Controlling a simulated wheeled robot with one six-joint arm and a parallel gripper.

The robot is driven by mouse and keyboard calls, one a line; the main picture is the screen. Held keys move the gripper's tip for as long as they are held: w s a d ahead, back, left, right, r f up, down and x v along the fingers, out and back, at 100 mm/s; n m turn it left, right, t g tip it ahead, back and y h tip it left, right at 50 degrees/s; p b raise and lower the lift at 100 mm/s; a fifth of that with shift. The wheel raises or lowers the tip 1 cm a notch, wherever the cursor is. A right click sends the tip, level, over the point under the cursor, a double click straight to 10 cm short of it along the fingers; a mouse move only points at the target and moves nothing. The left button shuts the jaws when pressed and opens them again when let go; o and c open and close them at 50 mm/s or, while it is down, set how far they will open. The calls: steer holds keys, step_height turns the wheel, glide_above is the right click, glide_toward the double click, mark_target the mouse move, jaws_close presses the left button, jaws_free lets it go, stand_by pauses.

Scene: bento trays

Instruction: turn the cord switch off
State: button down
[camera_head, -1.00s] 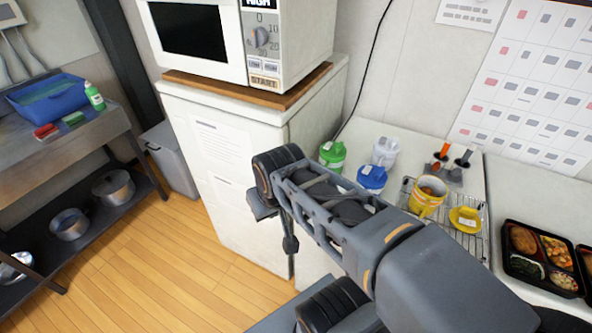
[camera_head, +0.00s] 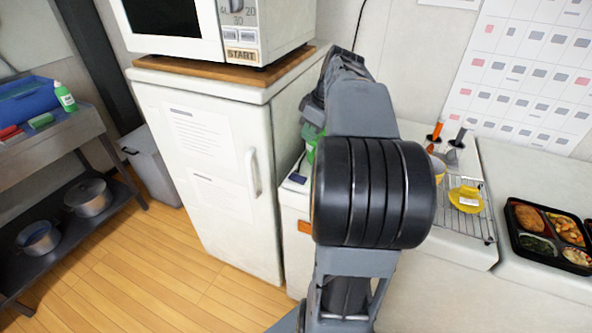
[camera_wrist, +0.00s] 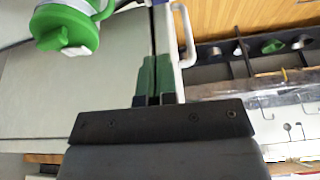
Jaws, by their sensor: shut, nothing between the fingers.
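A black cord (camera_head: 358,24) runs down the wall behind the microwave in the head view, and my arm hides its lower part. I cannot make out a switch on it. A small dark piece with a white face (camera_head: 298,178) lies near the counter's left edge, and I cannot tell what it is. My gripper is hidden behind my arm in the head view. In the wrist view my gripper (camera_wrist: 152,60) is shut and empty, with its green fingers together. A green-lidded container (camera_wrist: 66,28) is beside the fingers, and its green part also shows in the head view (camera_head: 311,140).
The white fridge (camera_head: 195,165) with its handle (camera_head: 253,173) stands left of the counter, under the microwave (camera_head: 210,30). A wire rack (camera_head: 475,210) with a yellow lid (camera_head: 466,199) and a bento tray (camera_head: 540,236) lie to the right.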

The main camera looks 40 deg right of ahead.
steer(key=shift+n, duration=0.3)
glide_toward(294, 175)
steer(key=x, duration=0.3)
steer(key=b+x, duration=0.1)
steer(key=x, duration=0.1)
steer(key=shift+w+a, duration=0.25)
steer(key=shift+a, duration=0.05)
steer(key=shift+x, duration=0.9)
steer(key=shift+s+d, duration=0.2)
steer(key=shift+d, duration=0.05)
